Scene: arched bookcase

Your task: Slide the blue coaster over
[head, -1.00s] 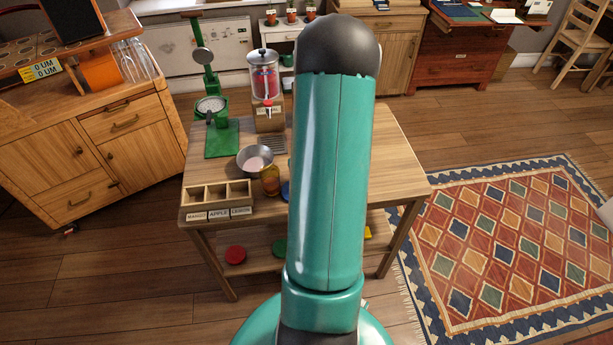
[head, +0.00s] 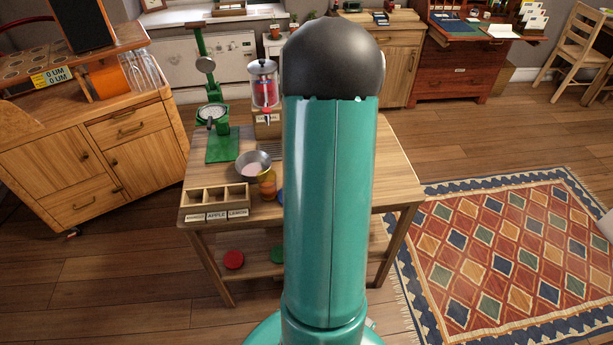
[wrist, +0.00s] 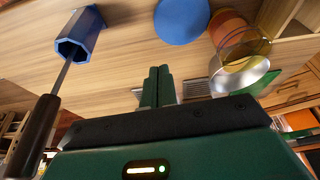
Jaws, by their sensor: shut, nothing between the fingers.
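The blue coaster (wrist: 181,22) is a flat round disc on the wooden table (wrist: 120,75), cut off by the top edge of the wrist view. In the head view only a sliver of the blue coaster (head: 281,196) shows beside my arm. My gripper (wrist: 158,72) has its two green fingers together with nothing between them. In the wrist view the fingertips appear below the coaster and apart from it. My arm hides the gripper in the head view.
An amber jar (head: 267,185) and metal bowl (head: 252,162) stand close to the coaster. A blue holder with a tool (wrist: 80,32) is on its other side. A divided wooden tray (head: 217,197), green press (head: 221,148) and red dispenser (head: 264,88) share the table.

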